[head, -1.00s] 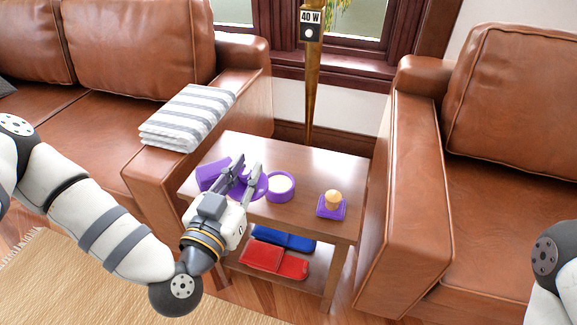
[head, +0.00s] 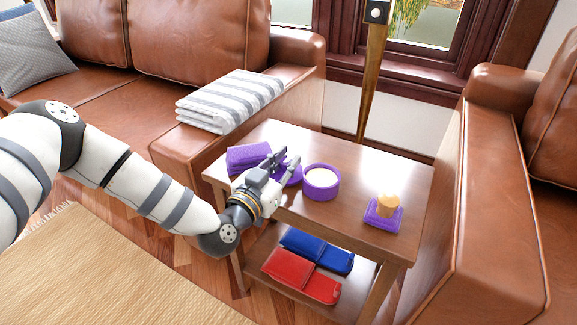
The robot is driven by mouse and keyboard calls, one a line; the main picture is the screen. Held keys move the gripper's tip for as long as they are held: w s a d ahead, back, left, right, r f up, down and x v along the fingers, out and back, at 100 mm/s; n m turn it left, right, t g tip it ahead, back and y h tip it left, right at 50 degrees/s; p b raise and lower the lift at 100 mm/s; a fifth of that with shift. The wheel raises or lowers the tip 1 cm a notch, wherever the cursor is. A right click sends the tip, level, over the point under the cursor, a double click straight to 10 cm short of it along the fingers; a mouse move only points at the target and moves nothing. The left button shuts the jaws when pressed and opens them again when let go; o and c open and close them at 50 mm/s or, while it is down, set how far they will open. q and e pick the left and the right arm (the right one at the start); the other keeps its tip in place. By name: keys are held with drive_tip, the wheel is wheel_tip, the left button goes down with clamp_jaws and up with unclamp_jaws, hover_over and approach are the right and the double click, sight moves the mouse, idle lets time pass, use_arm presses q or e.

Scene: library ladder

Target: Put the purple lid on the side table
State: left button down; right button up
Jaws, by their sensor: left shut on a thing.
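The side table (head: 345,212) is wooden and stands between two brown leather seats. My left gripper (head: 285,163) is over the table's left part, shut on the purple lid (head: 291,175). The lid is partly hidden by the fingers. It is low, at or just above the tabletop, and I cannot tell whether it touches. It lies between a purple box-like item (head: 248,157) on the left and a round purple container (head: 321,189) with a cream-coloured top on the right. My right gripper is not in view.
A purple square holder with a yellowish knob-like piece (head: 384,210) stands at the table's right. Red (head: 300,276) and blue (head: 318,252) flat items lie on the lower shelf. A folded striped cloth (head: 230,100) lies on the sofa arm. The tabletop's back is clear.

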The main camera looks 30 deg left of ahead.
use_arm(q)
drive_tip(key=shift+f, duration=0.15)
drive_tip(key=c, duration=1.5)
unclamp_jaws()
drive_tip(key=shift+o, duration=0.2)
